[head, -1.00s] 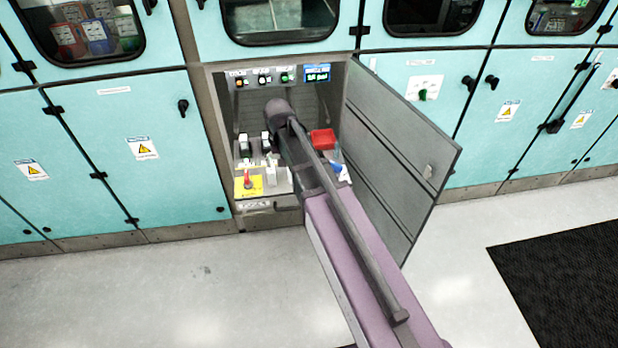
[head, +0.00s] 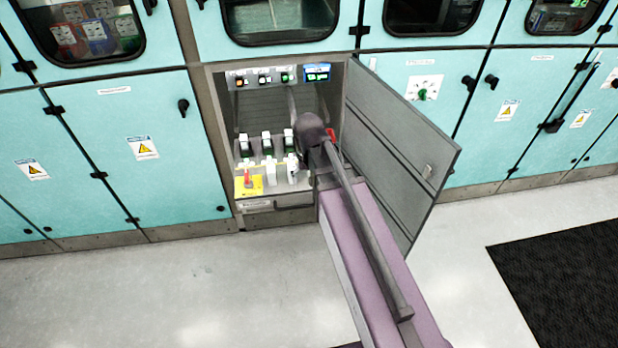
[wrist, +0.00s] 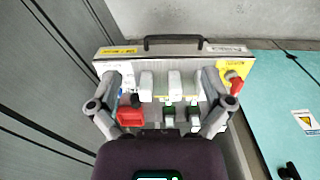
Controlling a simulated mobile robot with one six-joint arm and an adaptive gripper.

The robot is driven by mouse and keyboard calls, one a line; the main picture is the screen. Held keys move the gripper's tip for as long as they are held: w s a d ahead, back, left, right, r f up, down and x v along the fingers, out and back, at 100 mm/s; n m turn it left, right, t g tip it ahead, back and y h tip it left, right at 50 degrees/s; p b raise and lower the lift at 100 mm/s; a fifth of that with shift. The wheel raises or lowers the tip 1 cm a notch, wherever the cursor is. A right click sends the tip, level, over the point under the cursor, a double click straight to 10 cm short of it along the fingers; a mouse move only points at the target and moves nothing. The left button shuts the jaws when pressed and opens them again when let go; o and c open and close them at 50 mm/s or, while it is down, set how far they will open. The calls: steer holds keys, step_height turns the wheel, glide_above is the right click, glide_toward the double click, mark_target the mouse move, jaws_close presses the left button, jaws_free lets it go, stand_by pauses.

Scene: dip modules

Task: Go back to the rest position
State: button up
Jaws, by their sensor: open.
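My gripper (wrist: 160,92) is open in the wrist view, its two fingers spread wide and nothing between their tips that I can see held. It is in front of the open cabinet bay. White modules (wrist: 174,84) and dark modules with green parts (wrist: 168,116) show between and beyond the fingers. In the head view my arm hides the gripper. There, several black-and-white modules (head: 267,145) stand in a row, with white ones (head: 292,168) in front. A red block (wrist: 130,114) shows by the left finger.
A yellow plate (head: 249,186) with a red switch sits at the bay's front left. The grey door (head: 405,150) stands open to the right, close to my arm. A drawer handle (wrist: 174,38) is at the bay's front edge.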

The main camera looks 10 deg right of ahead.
stand_by(0.3)
steer(key=s+d, duration=0.4)
steer(key=s, duration=0.3)
steer(key=shift+r, duration=0.2)
stand_by(1.1)
